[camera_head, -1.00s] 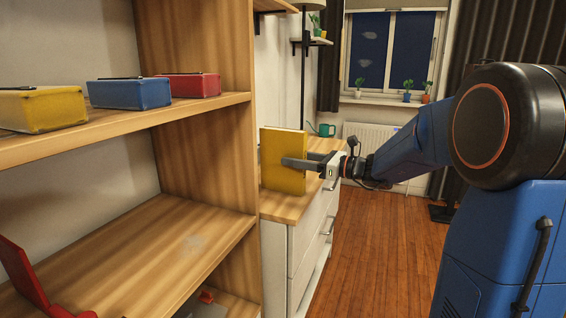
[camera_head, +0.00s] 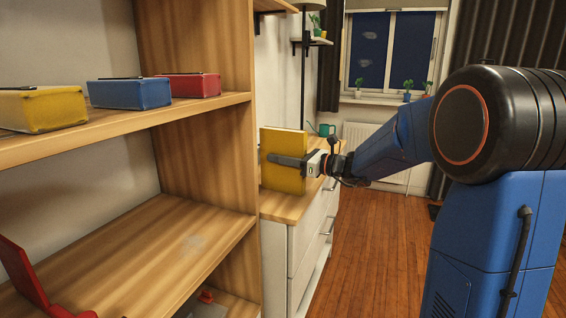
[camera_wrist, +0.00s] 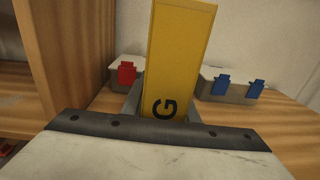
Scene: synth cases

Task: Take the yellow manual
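The yellow manual (camera_head: 283,158) stands upright on the wooden top of a white drawer cabinet, just right of the tall shelf. In the wrist view my gripper (camera_wrist: 163,108) has one finger on each side of the spine. The fingers look open around the manual; whether they touch it is unclear.
The wooden shelf (camera_head: 205,130) stands close on the left, with yellow (camera_head: 42,108), blue (camera_head: 130,93) and red (camera_head: 189,85) boxes. Grey holders with red (camera_wrist: 126,73) and blue (camera_wrist: 221,84) pieces sit behind the manual. The floor right is clear.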

